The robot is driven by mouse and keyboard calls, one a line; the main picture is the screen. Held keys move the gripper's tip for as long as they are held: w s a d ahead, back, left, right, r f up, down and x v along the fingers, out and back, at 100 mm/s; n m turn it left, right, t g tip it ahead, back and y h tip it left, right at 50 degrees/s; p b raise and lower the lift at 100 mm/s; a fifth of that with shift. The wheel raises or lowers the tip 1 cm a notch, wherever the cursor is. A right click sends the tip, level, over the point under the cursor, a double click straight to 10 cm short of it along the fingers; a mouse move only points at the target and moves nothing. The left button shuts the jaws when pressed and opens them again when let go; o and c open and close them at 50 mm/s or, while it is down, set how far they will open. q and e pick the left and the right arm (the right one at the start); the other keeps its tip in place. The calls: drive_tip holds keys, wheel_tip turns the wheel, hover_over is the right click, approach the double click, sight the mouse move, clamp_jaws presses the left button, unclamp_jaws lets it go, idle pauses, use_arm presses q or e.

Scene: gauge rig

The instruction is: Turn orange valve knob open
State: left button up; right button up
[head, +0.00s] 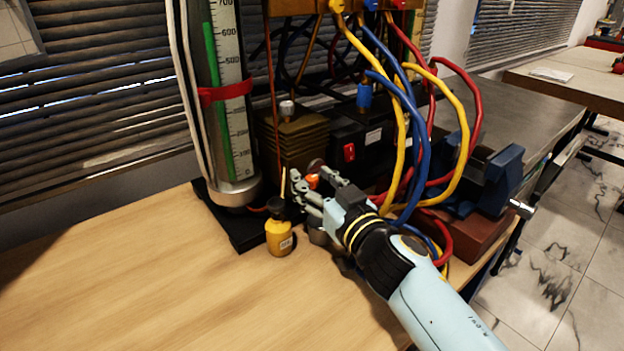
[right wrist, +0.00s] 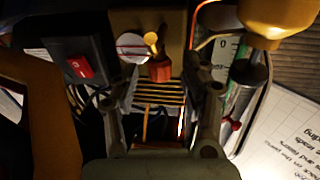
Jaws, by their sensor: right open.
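The orange valve knob (head: 312,181) shows in the head view at the front of the gauge rig, partly hidden by my right gripper. In the right wrist view the orange-red knob (right wrist: 160,69) sits between and just beyond the fingertips, beside a round white dial face (right wrist: 131,46). My right gripper (head: 314,188) is open, with its fingers on either side of the knob and a visible gap in the wrist view (right wrist: 168,85). I cannot tell whether a finger touches the knob. My left gripper is not in view.
A yellow bottle (head: 279,237) stands just left of my right gripper. A tall gauge tube (head: 228,110) rises behind it. Yellow, blue and red hoses (head: 425,130) hang to the right, near a blue vise (head: 497,180). The wooden table (head: 150,285) is clear at front left.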

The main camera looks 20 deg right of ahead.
drive_tip(key=shift+w+a, duration=0.15)
drive_tip(key=shift+w, duration=0.45)
clamp_jaws()
